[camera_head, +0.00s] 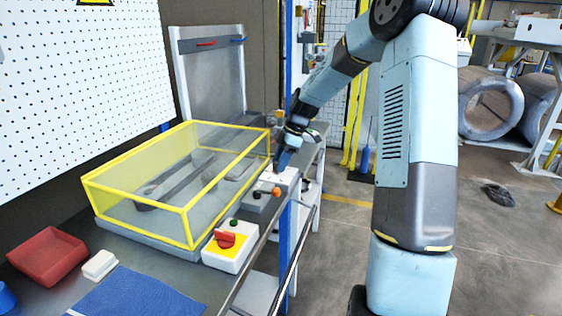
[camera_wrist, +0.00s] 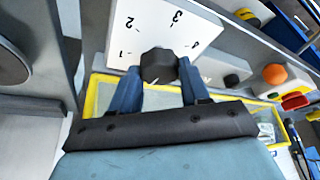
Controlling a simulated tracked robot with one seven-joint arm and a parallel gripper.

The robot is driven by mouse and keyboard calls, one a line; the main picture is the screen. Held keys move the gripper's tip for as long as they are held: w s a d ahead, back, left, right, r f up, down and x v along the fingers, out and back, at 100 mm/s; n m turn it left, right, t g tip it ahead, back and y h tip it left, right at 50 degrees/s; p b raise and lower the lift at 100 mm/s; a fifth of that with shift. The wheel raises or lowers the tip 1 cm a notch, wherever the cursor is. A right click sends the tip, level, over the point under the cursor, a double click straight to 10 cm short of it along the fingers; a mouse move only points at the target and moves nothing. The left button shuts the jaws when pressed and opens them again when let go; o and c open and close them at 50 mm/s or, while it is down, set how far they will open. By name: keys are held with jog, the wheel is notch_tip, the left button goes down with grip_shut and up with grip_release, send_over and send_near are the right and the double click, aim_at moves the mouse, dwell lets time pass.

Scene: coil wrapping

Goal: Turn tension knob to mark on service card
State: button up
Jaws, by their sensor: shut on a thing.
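The dark knob (camera_wrist: 158,64) sits on a white dial plate (camera_wrist: 200,35) marked 1, 2, 3 and 4 in the wrist view. My gripper (camera_wrist: 160,72) has its two blue fingers on either side of the knob, shut on it. I cannot identify a service card in either view.
A yellow-framed clear guard (camera_head: 187,208) stands left of my gripper. A box with orange (camera_head: 276,191) and black buttons is just below the dial. A red-switch box (camera_head: 228,246), red tray (camera_head: 48,256) and blue cloth (camera_head: 135,294) lie nearer.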

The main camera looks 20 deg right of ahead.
jog(key=shift+m, duration=0.3)
jog(key=m, duration=0.1)
jog(key=m+t, duration=0.1)
jog(key=m, duration=0.1)
jog(key=m+t, duration=0.1)
jog(key=m, duration=0.1)
jog(key=shift+s+a+h, duration=0.1)
jog(key=shift+s+h, duration=0.15)
jog(key=shift+h, duration=0.15)
jog(key=m, duration=0.2)
jog(key=m+t+h, duration=0.1)
jog(key=m, duration=0.2)
jog(key=shift+s+a+m+t+h, duration=0.1)
jog(key=shift+a+m+t+h, duration=0.05)
jog(key=shift+m+t+h, duration=0.15)
jog(key=m+h, duration=0.1)
jog(key=m, duration=0.2)
jog(key=m+h, duration=0.1)
jog(key=m, duration=0.2)
jog(key=shift+a+f+t, duration=0.1)
jog(key=shift+a+t, duration=0.1)
jog(key=shift+t, duration=0.1)
jog(key=shift+m+h, duration=1)
jog(key=shift+m, duration=1.9)
jog(key=o, duration=1)
jog(key=shift+o, duration=0.2)
